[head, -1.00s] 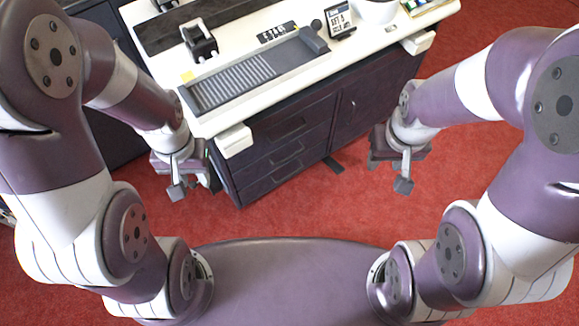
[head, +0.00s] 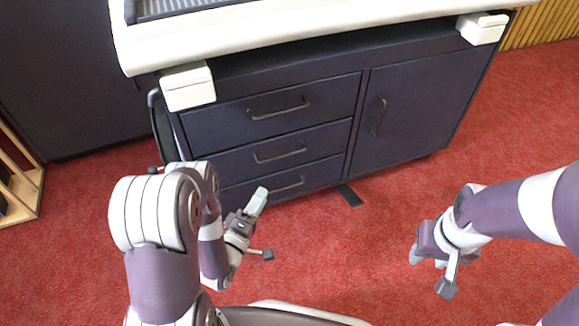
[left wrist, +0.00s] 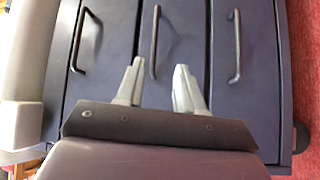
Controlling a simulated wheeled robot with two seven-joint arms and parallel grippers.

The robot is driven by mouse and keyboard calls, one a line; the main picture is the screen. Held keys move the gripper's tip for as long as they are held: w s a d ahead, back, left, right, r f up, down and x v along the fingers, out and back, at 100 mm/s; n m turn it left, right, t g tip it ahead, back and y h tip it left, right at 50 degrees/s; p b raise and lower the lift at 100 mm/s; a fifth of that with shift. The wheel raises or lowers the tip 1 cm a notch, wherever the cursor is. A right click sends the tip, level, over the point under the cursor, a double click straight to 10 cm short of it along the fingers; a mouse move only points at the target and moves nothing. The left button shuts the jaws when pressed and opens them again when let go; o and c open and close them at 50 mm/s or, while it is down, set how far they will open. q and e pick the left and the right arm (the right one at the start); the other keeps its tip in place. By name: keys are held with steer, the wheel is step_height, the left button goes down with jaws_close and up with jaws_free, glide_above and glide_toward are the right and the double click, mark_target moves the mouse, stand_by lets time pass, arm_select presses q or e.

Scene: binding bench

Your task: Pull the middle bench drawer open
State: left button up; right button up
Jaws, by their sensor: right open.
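The middle bench drawer (head: 330,140) is a dark front between two other drawers, shut flush, with a dark bar handle (head: 280,152). In the left wrist view the middle drawer (left wrist: 184,30) stands in the centre, and its handle (left wrist: 154,40) lies just beyond and between my fingertips. My left gripper (head: 262,197) is below and in front of the drawers, pointing toward them; its fingers (left wrist: 159,68) are apart with nothing between them. My right gripper (head: 428,272) is open and empty, low over the floor at the right, away from the drawers.
The top drawer (head: 225,123) and bottom drawer (head: 322,174) are shut. A cupboard door (head: 415,95) is right of them. White corner blocks (head: 188,87) jut out under the bench top (head: 300,22). Red floor (head: 350,240) in front is clear.

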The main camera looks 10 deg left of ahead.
arm_select(q)
steer(key=b+x, duration=0.5)
steer(key=x, duration=0.7)
steer(key=shift+w+r+n+b, duration=0.35)
steer(key=shift+r+n+b, duration=0.05)
steer(key=shift+r, duration=0.05)
steer(key=shift+a, duration=0.15)
jaws_close()
